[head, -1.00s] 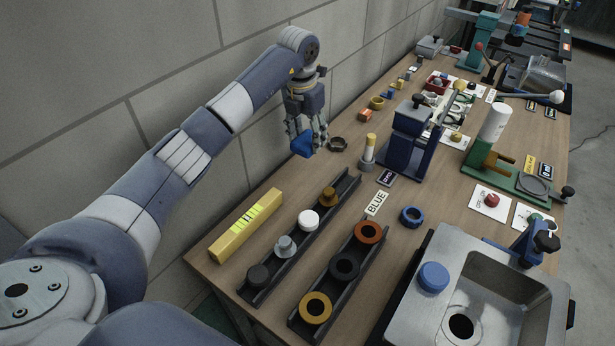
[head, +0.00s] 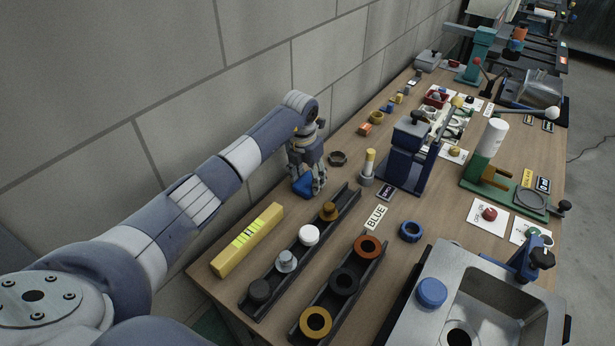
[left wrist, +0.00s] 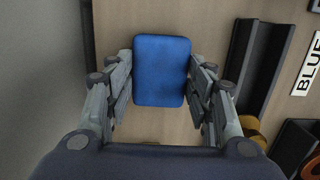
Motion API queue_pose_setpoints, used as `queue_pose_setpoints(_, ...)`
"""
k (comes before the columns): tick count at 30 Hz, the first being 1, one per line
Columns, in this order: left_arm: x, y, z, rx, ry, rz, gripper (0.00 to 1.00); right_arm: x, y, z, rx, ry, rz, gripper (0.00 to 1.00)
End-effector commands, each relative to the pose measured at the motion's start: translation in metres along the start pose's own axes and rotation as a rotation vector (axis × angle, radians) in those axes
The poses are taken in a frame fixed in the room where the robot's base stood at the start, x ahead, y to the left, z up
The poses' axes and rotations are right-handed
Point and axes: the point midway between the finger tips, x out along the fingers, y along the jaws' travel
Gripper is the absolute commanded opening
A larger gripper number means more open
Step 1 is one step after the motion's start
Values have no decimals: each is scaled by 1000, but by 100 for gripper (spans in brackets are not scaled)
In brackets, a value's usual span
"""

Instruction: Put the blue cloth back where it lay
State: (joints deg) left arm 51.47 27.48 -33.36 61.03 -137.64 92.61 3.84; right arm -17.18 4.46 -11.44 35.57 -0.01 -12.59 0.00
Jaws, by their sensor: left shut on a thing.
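The blue cloth (head: 302,187) is a small, thick, folded-looking pad. My left gripper (head: 308,184) is shut on it, low over the back-left part of the wooden table. In the left wrist view the cloth (left wrist: 161,70) sits between the two fingers (left wrist: 161,95), with bare wood around it. I cannot tell whether the cloth touches the table. My right gripper is not in view.
A black rack (head: 272,276) with several round pieces lies just right of the cloth. A yellow box (head: 247,241) lies in front, near the wall. A metal sink (head: 440,262) is at the right.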

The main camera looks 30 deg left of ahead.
Motion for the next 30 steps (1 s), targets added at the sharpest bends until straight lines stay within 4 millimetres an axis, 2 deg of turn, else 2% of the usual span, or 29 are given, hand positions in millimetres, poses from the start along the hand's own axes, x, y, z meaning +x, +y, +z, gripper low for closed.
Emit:
queue_pose_setpoints(1, 3, 0, 0, 0, 0, 1, 27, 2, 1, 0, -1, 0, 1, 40)
queue_pose_setpoints(2, 2, 0, 0, 0, 0, 0, 54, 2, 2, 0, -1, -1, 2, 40)
queue_pose_setpoints(4, 2, 0, 0, 0, 0, 0, 69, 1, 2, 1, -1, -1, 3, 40)
queue_pose_setpoints(14, 1, 0, 0, 0, 0, 0, 69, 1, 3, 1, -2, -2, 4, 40)
queue_pose_setpoints(18, -7, 1, 1, 0, -3, 1, 69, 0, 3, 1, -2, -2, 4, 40)
queue_pose_setpoints(23, -35, 2, 1, 0, -5, 3, 69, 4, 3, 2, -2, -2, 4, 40)
queue_pose_setpoints(30, -87, 1, 1, 1, -5, 3, 69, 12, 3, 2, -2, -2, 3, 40)
